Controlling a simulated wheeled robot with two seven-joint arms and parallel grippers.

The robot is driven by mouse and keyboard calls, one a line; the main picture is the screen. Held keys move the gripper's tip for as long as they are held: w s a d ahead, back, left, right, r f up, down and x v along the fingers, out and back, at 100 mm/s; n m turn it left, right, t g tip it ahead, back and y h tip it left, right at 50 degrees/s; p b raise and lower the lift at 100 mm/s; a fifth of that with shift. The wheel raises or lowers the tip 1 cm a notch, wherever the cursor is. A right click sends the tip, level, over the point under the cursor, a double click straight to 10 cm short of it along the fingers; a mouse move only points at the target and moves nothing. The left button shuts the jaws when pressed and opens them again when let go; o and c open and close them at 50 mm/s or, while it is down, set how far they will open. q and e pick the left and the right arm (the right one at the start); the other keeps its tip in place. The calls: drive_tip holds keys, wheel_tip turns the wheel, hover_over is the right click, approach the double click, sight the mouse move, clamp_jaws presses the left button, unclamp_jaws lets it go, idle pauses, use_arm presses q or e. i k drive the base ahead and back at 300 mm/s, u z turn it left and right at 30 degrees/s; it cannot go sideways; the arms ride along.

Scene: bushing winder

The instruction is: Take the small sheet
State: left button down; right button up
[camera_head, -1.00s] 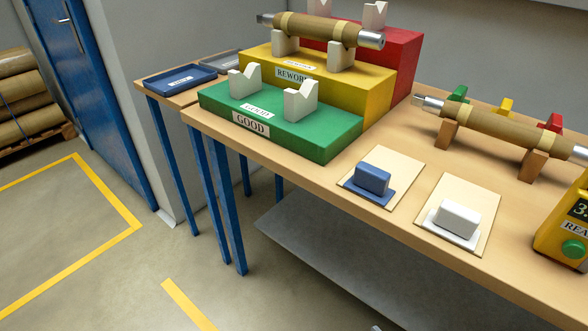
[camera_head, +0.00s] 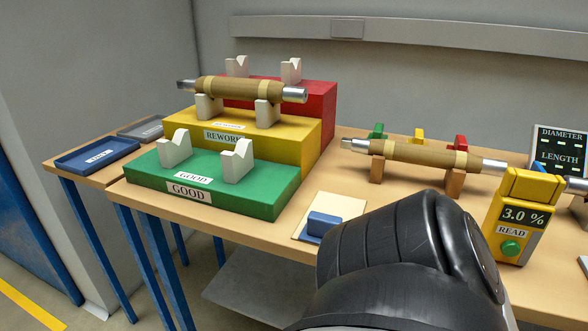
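A cream sheet (camera_head: 341,206) lies flat on the table near its front edge. A blue block (camera_head: 323,225) on a blue base sits on it, and part of its front right is hidden behind my black arm link. A second cream sheet with a white block, visible earlier to the right of the first, is now hidden behind that arm link. I cannot tell from this view which sheet is the small one. Neither of my grippers shows in the view.
Behind stand the green GOOD step (camera_head: 262,203), yellow REWORK step (camera_head: 290,136) and red step (camera_head: 318,95). A wound bushing (camera_head: 240,88) rests on the yellow step, another (camera_head: 415,153) on brown stands. A yellow meter (camera_head: 525,190) reads 3.0 %. A blue tray (camera_head: 97,154) is left.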

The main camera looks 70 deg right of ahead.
sight(326, 211)
drive_tip(key=i, duration=1.5)
drive_tip(key=z, duration=2.35)
